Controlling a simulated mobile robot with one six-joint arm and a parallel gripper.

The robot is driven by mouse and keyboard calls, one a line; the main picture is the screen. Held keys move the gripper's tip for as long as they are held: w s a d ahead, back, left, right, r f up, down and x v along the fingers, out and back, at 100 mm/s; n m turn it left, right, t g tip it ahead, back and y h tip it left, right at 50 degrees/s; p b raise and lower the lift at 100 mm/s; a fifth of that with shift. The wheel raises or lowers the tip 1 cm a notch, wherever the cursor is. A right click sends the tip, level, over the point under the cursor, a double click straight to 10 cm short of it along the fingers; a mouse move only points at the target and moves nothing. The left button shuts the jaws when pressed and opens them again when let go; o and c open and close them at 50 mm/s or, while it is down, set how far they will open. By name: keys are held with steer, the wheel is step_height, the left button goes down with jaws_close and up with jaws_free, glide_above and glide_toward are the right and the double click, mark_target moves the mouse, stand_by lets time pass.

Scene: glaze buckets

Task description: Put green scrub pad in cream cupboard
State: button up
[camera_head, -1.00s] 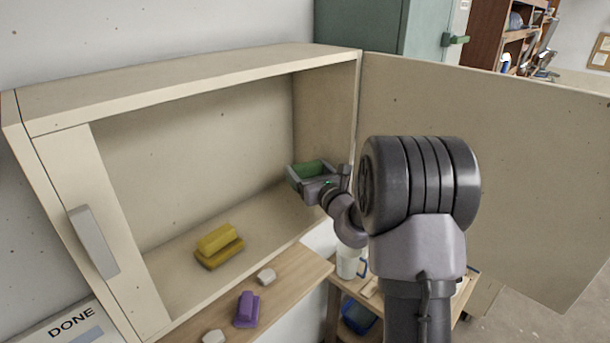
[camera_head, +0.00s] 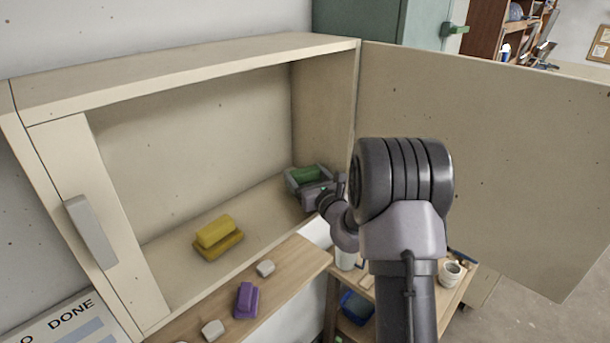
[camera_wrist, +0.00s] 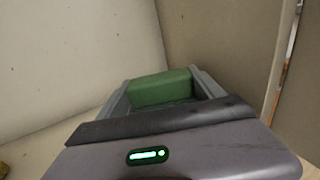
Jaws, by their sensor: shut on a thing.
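The green scrub pad (camera_head: 308,174) is between the fingers of my gripper (camera_head: 306,178), which is shut on it. Both are inside the right end of the open cream cupboard (camera_head: 190,65), near its floor. In the wrist view the green scrub pad (camera_wrist: 160,90) sits between the two grey fingers, with the cupboard's back and side walls beyond. I cannot tell whether the pad touches the cupboard floor.
A yellow pad (camera_head: 217,236) lies on the cupboard floor to the left. The cupboard's door (camera_head: 480,150) stands open at the right. Below is a wooden shelf (camera_head: 285,280) with a purple block (camera_head: 246,300) and pale lumps. The cupboard floor's middle is clear.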

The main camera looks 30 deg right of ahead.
steer(key=o, duration=1.1)
steer(key=shift+o, duration=0.2)
